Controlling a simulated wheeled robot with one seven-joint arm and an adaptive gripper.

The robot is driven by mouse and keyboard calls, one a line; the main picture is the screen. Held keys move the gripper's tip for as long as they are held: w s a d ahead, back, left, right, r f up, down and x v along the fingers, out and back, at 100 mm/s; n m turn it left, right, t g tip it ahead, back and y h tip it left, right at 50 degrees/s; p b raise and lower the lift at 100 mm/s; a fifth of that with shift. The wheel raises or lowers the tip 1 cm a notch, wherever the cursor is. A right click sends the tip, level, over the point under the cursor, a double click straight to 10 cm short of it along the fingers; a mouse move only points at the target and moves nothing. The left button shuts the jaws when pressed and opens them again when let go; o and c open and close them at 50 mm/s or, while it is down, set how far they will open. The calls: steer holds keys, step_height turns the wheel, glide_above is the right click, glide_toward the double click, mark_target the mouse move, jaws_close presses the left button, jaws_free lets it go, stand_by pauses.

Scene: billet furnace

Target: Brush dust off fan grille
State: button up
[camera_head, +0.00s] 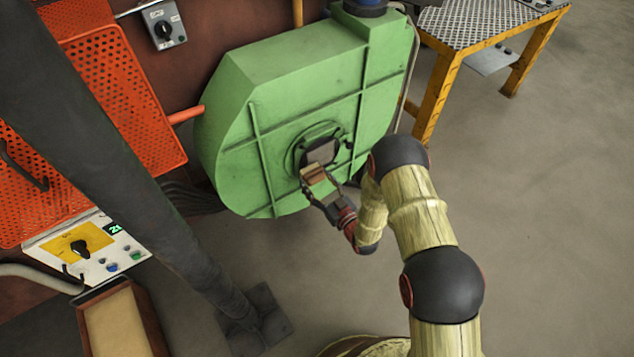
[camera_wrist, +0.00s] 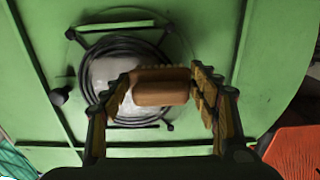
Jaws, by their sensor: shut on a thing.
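The green fan housing (camera_head: 300,100) stands in the middle of the head view. Its round grille (camera_head: 321,150) is on the front face, with a grey patch at its centre. In the wrist view the grille (camera_wrist: 95,45) shows dark rings around a pale grey patch of dust (camera_wrist: 103,72). My gripper (camera_head: 318,186) is shut on a wooden brush (camera_wrist: 160,88), which also shows in the head view (camera_head: 314,174). The brush is in front of the grille and hides part of it. I cannot tell whether its bristles touch the grille.
An orange perforated guard (camera_head: 125,90) is to the left of the housing. A control panel (camera_head: 85,247) with a knob and buttons is at lower left, above a wooden tray (camera_head: 160,335). A yellow-framed table (camera_head: 490,25) is at upper right. The floor on the right is clear.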

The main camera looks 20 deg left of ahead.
steer(key=shift+w+a, duration=0.35)
steer(key=shift+a, duration=0.05)
